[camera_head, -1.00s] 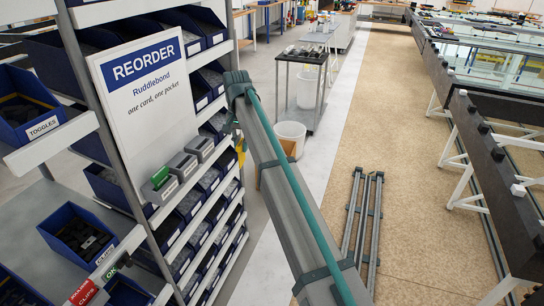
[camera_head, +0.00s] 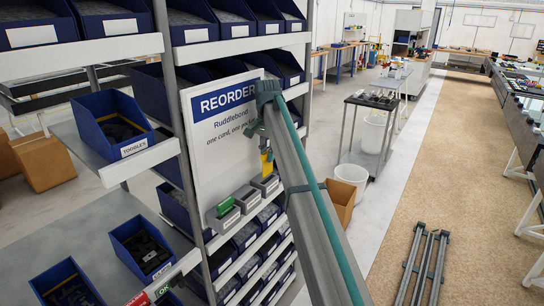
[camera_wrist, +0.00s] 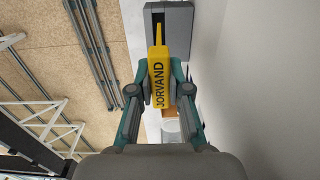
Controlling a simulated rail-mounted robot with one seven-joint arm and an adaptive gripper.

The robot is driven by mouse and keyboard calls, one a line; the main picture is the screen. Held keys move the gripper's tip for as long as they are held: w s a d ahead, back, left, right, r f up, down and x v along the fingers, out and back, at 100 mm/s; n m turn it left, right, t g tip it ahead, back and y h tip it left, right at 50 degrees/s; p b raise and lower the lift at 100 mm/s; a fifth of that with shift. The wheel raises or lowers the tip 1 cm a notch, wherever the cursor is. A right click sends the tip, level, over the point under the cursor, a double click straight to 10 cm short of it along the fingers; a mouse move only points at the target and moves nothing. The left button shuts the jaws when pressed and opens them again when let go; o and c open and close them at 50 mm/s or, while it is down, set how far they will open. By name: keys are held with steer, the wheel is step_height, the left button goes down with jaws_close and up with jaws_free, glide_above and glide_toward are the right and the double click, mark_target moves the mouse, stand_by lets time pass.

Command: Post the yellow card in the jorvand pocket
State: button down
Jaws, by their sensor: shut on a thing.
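The yellow card (camera_wrist: 158,78) reads JORVAND in the wrist view. My gripper (camera_wrist: 159,90) is shut on it, one finger on each side. The card also shows in the head view (camera_head: 266,164), below my gripper (camera_head: 258,131) and just above the rightmost grey pocket (camera_head: 266,185). In the wrist view that grey pocket (camera_wrist: 180,35) has a dark slot, and the card's far end lines up with it. I cannot tell whether the tip is inside. The pocket labels are too small to read.
A white REORDER board (camera_head: 222,120) stands behind the pockets. A green card (camera_head: 225,207) is in the leftmost pocket, and a middle pocket (camera_head: 246,198) sits between. Shelves with blue bins (camera_head: 115,125) lie left. Rails (camera_head: 424,265) lie on the open floor at right.

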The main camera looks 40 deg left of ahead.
mark_target(268, 167)
stand_by(0.3)
steer(key=shift+f, duration=1.8)
steer(key=shift+f, duration=0.15)
steer(key=shift+f, duration=0.9)
steer(key=c, duration=1)
jaws_free()
steer(key=shift+c, duration=0.2)
